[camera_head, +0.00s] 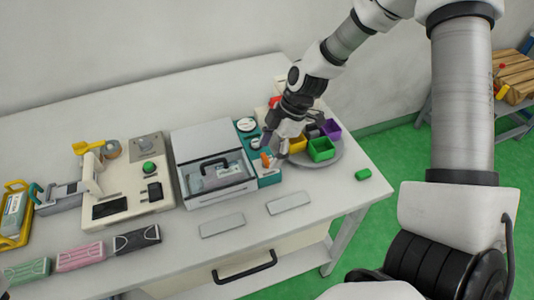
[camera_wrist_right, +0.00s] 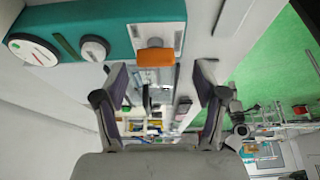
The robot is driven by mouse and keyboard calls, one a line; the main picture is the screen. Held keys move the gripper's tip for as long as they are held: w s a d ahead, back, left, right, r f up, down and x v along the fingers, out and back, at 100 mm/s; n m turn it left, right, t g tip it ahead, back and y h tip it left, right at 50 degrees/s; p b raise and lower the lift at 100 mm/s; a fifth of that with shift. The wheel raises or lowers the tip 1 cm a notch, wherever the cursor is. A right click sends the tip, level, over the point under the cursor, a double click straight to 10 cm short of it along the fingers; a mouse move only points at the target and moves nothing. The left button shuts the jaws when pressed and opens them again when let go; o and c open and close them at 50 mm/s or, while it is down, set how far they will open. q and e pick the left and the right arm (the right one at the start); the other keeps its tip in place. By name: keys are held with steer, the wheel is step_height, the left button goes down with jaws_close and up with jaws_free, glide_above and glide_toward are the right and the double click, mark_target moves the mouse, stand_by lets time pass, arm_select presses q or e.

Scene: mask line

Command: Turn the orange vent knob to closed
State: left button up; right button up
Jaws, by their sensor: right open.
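The orange vent knob (camera_head: 265,160) sits on a teal panel (camera_head: 269,181) at the right side of a white box. In the right wrist view the orange knob (camera_wrist_right: 155,57) lies across the panel at the upper middle. My right gripper (camera_head: 274,153) is at the knob, coming from above. In the right wrist view the right gripper (camera_wrist_right: 161,76) is open, with one finger on each side of the knob's line and nothing visibly held. Contact with the knob cannot be told. My left gripper is not in view.
A white box with a dark handle (camera_head: 215,173) adjoins the panel. A round plate with coloured bins (camera_head: 321,149) is close on the right. A gauge (camera_wrist_right: 33,49) and a grey knob (camera_wrist_right: 94,48) share the panel. Two flat grey plates (camera_head: 222,225) lie in front.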

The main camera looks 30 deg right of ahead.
steer(key=shift+w+a+f, duration=0.15)
steer(key=shift+w+f, duration=0.15)
steer(key=shift+f, duration=0.3)
steer(key=shift+w+a+f, duration=0.15)
steer(key=shift+w+f, duration=0.15)
steer(key=shift+f, duration=0.25)
steer(key=shift+s+r, duration=0.2)
steer(key=shift+s, duration=0.15)
steer(key=shift+c, duration=1.3)
steer(key=c, duration=0.9)
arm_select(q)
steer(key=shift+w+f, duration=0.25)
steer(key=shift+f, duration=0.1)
